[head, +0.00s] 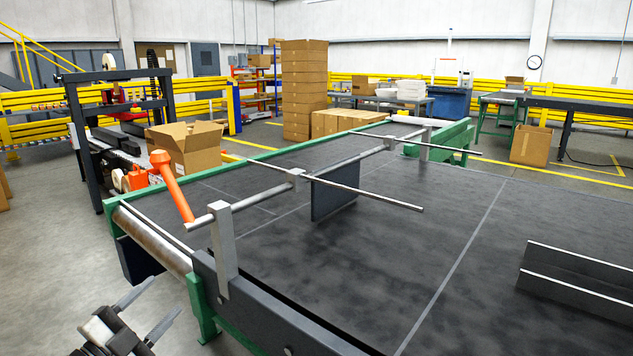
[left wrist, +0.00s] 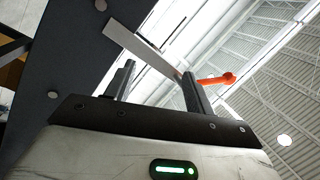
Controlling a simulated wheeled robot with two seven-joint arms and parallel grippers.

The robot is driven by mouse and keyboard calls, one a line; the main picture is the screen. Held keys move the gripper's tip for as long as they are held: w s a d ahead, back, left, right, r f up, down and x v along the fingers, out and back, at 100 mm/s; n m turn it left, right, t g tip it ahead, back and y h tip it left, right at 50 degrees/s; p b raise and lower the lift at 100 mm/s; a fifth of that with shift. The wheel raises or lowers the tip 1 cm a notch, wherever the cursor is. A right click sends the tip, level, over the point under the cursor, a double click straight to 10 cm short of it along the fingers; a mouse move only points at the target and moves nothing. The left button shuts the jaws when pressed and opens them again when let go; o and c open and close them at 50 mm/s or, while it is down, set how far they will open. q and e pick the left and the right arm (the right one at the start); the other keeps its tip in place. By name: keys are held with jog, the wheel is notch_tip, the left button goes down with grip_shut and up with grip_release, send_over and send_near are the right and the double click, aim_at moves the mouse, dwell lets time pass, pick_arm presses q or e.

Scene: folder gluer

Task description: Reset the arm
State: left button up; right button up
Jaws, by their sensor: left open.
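An orange lever arm (head: 172,185) with a round knob stands tilted up and to the left at the near end of a metal crossbar (head: 270,184) on the folder gluer. My left gripper (head: 166,294) is at the lower left of the head view, in front of the machine's green frame and apart from the lever. Its two fingers are spread and nothing is between them. In the left wrist view the orange lever (left wrist: 215,79) shows beyond the fingers (left wrist: 158,78), close to the right one in the picture. My right gripper is not in view.
The machine's dark bed (head: 400,250) fills the middle and right. A grey upright post (head: 223,250) and a roller (head: 155,240) stand at its near left edge. Thin rods cross above the bed. An open cardboard box (head: 187,150) sits behind. Grey floor is free at the left.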

pick_arm(q)
jog(key=s+d+f+n+g+y, duration=0.2)
jog(key=s+d+f+n+g, duration=0.2)
jog(key=s+d+f+n, duration=0.3)
jog(key=s+d+f+n+g+y, duration=0.3)
jog(key=s+d+f+n, duration=0.4)
jog(key=s+f, duration=0.4)
jog(key=s+d, duration=0.1)
jog(key=s, duration=0.3)
jog(key=shift+s+f+n+g, duration=0.2)
jog(key=shift+f+n+g, duration=0.15)
jog(key=shift+n+g, duration=0.05)
